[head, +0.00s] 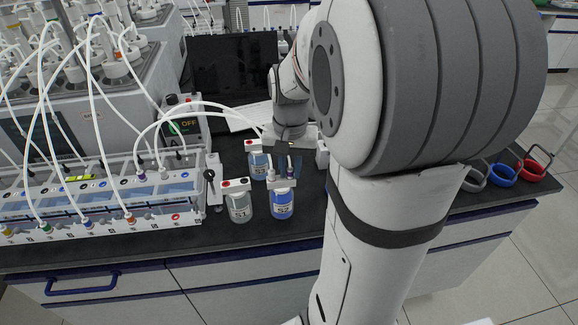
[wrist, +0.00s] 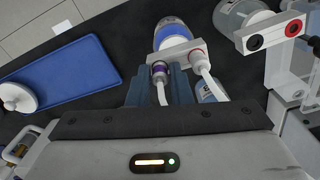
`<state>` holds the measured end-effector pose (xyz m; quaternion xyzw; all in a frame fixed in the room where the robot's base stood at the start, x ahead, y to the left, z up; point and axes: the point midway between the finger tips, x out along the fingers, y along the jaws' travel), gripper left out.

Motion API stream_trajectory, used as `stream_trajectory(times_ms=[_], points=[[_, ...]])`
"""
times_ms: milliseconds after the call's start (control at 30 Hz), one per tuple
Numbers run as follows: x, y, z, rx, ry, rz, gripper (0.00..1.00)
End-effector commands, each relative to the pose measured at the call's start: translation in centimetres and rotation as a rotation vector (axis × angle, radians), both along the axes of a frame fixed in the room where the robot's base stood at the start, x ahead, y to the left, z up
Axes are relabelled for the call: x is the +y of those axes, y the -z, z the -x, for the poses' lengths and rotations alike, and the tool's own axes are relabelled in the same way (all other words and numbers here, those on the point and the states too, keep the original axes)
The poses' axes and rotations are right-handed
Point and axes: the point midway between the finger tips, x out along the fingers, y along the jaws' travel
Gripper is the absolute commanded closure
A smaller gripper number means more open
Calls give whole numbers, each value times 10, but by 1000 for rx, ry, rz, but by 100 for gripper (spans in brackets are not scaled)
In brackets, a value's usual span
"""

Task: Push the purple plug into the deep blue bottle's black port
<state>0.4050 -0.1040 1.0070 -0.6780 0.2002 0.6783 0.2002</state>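The deep blue bottle (head: 282,206), labelled S2, stands upright on the dark bench and also shows in the wrist view (wrist: 172,32). Its pale cap (head: 281,184) has a white tube at the left port in the head view. The purple plug (wrist: 158,69) is between the fingers of my gripper (wrist: 167,80), at the other end of the cap. In the head view the plug (head: 290,168) is upright over the cap's right end. The black port is hidden beneath it, and I cannot tell how deep the plug sits.
A clear bottle S1 (head: 239,207) and a lighter blue bottle S3 (head: 259,164) stand close by. A white tube rack (head: 100,206) with looping tubes is to the left. A blue tray (wrist: 72,76) lies on the bench in the wrist view. Coloured rings (head: 502,174) are at the right.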

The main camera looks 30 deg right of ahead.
Motion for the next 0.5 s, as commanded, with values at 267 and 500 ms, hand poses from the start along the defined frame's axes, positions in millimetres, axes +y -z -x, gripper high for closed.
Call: stream_trajectory(times_ms=[267,500], points=[[0,0,0,-1,0,1,61],[0,-3,0,-1,0,1,61]])
